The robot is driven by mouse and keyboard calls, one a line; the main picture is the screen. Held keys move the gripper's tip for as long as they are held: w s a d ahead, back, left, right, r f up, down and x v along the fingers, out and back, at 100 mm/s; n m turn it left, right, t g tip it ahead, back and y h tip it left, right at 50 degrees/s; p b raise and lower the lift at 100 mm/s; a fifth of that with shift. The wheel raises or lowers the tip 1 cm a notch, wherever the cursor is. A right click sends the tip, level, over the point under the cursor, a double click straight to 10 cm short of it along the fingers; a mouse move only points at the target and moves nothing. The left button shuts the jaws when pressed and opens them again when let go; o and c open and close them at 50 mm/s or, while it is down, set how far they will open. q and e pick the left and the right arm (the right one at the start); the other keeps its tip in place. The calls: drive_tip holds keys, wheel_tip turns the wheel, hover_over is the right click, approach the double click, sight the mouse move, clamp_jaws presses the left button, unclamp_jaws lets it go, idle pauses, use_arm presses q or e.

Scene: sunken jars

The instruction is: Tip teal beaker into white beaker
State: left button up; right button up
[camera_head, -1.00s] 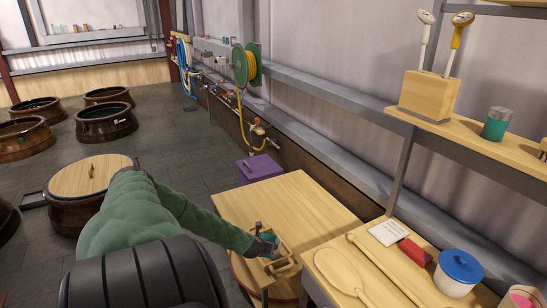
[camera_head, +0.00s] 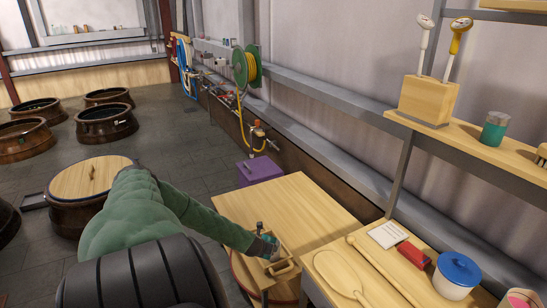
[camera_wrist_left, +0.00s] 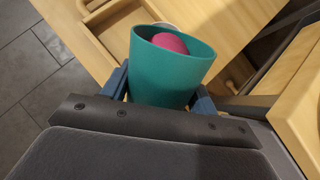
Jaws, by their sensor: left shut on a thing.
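The teal beaker (camera_wrist_left: 172,75) fills the middle of the left wrist view, with a pink ball (camera_wrist_left: 170,43) inside it. My left gripper (camera_wrist_left: 165,92) is shut on the beaker, with a blue finger on each side. In the head view my left gripper (camera_head: 264,246) is over a wooden caddy (camera_head: 284,270) at the near edge of the wooden table, and it mostly hides the beaker. A small whitish thing (camera_head: 277,254) shows beside the gripper at the caddy; I cannot tell whether it is the white beaker. My right gripper is not in view.
The wooden table (camera_head: 310,205) is bare behind the caddy. A bench on the right holds a white card (camera_head: 388,234), a red block (camera_head: 414,255) and a blue-lidded white tub (camera_head: 458,273). A teal jar (camera_head: 494,129) stands on the shelf above. A purple box (camera_head: 260,170) sits beyond the table.

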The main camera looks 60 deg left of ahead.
sight(267, 237)
use_arm(q)
drive_tip(key=shift+r+g+h+p, duration=0.85)
drive_tip(key=shift+g+p, duration=0.35)
drive_tip(key=shift+p, duration=1.35)
idle(1.0)
drive_tip(key=shift+d+r+g+h+p, duration=0.1)
drive_tip(key=shift+r+g+h+p, duration=0.15)
drive_tip(key=shift+g+p, duration=0.3)
idle(0.3)
drive_tip(key=shift+r, duration=0.15)
idle(0.4)
drive_tip(key=shift+r+g+h, duration=0.1)
drive_tip(key=shift+g+h, duration=0.2)
drive_tip(key=shift+g, duration=0.05)
drive_tip(key=shift+w+a+r+g+h+b, duration=0.2)
drive_tip(key=shift+r+g+h+b, duration=0.45)
drive_tip(key=shift+g+b, duration=0.65)
idle(1.4)
